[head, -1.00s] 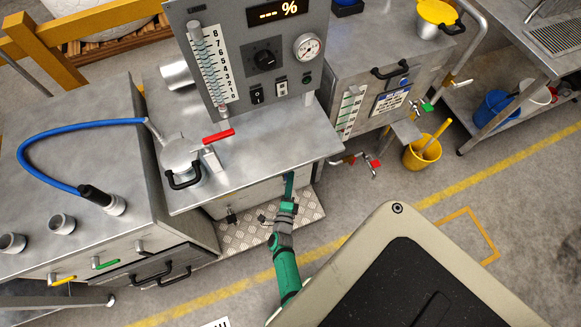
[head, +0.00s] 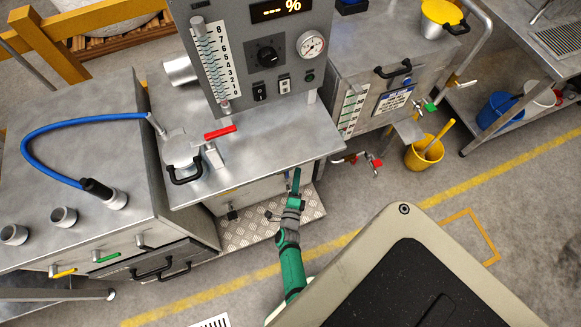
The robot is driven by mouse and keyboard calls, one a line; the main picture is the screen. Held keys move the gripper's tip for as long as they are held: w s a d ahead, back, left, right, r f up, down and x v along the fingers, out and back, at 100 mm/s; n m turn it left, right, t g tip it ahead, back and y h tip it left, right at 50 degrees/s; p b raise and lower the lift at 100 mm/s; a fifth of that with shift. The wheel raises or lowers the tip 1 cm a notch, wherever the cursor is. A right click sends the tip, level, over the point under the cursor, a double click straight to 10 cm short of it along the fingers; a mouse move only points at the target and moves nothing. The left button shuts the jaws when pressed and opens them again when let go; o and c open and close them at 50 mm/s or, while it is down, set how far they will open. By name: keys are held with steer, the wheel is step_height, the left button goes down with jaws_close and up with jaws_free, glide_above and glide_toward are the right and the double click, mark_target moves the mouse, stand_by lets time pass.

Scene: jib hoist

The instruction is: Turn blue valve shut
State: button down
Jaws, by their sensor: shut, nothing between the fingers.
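My green and grey arm reaches up from the lower middle of the head view. My gripper (head: 296,181) is at the front of the middle steel bench, just below the front edge of its top. The fingers look together, with nothing seen between them. I cannot make out a blue valve for sure; it may be hidden by my gripper or by the bench edge. A small dark fitting (head: 232,213) sticks out of the bench front, left of my gripper. Whether my gripper touches anything on the bench front is too small to tell.
Other levers are yellow (head: 65,272), green (head: 108,258) and red (head: 220,132). A red-handled tap (head: 375,162) and a green-handled tap (head: 430,107) are to the right, near a yellow bucket (head: 422,155). A checkered step plate (head: 250,231) lies below.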

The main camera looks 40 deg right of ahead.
steer(key=s+d+v, duration=0.1)
steer(key=v, duration=0.9)
steer(key=shift+f, duration=0.2)
steer(key=s+a+r+n+t+y, duration=0.25)
steer(key=a+r+n, duration=0.4)
steer(key=a, duration=0.35)
steer(key=s+a+r+n+t+y, duration=0.1)
steer(key=s+a+r+n+y, duration=0.4)
steer(key=a+r+n, duration=0.3)
steer(key=s+a+r+n+t+y, duration=0.1)
steer(key=s+a+r+n+y, duration=0.4)
steer(key=r+n, duration=0.9)
steer(key=a+r+y, duration=0.1)
steer(key=a+r, duration=0.1)
steer(key=a, duration=0.1)
steer(key=shift+s+a, duration=0.3)
steer(key=shift+n, duration=0.25)
